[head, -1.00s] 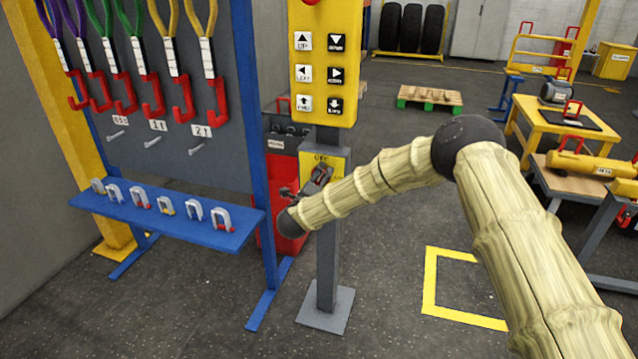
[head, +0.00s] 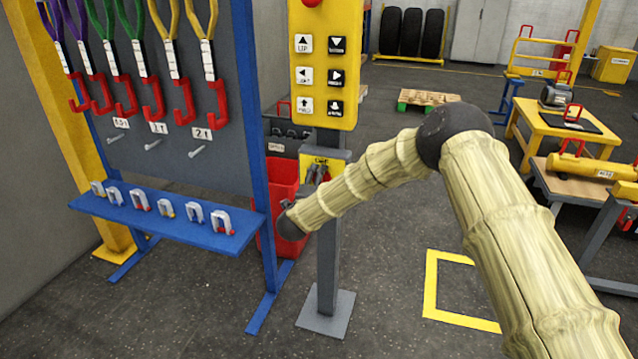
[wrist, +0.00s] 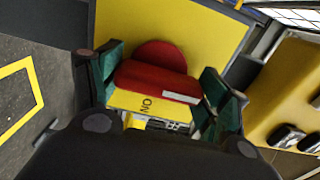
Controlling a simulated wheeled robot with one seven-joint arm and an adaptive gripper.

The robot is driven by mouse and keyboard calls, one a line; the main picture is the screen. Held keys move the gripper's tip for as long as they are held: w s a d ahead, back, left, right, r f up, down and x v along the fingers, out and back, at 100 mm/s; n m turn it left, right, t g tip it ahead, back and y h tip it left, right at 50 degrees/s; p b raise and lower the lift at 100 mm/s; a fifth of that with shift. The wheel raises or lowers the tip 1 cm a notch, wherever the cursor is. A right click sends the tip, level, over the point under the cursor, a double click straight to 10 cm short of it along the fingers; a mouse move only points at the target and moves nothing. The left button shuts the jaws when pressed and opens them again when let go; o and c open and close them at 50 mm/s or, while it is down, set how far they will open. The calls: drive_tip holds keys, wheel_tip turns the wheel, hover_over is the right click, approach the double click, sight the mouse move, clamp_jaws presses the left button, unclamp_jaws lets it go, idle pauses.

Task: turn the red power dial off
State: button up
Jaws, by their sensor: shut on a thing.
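The red power dial (wrist: 158,78) sits on a yellow panel (wrist: 200,32) in the wrist view. Its raised bar runs across the picture, slightly tilted, with a white mark near the right end. My gripper (wrist: 160,88) has one dark green finger at each end of the bar and is shut on it. A yellow label reading "ON" (wrist: 146,104) shows upside down below the bar. In the head view my gripper (head: 318,172) is at the small yellow panel (head: 334,162) on the grey post, and hides the dial there.
A yellow button box (head: 325,75) is above the dial panel on the grey post (head: 327,265). To the left stands a blue-framed rack with hanging hooks and a blue shelf (head: 165,225) of shackles. A red bin (head: 285,185) is behind. Floor to the right is clear around a yellow outline.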

drive_tip(key=o, duration=1)
drive_tip(key=shift+a, duration=0.1)
drive_tip(key=shift+s, duration=0.1)
drive_tip(key=v, duration=1.1)
drive_tip(key=shift+s+a, duration=0.1)
drive_tip(key=shift+s, duration=0.25)
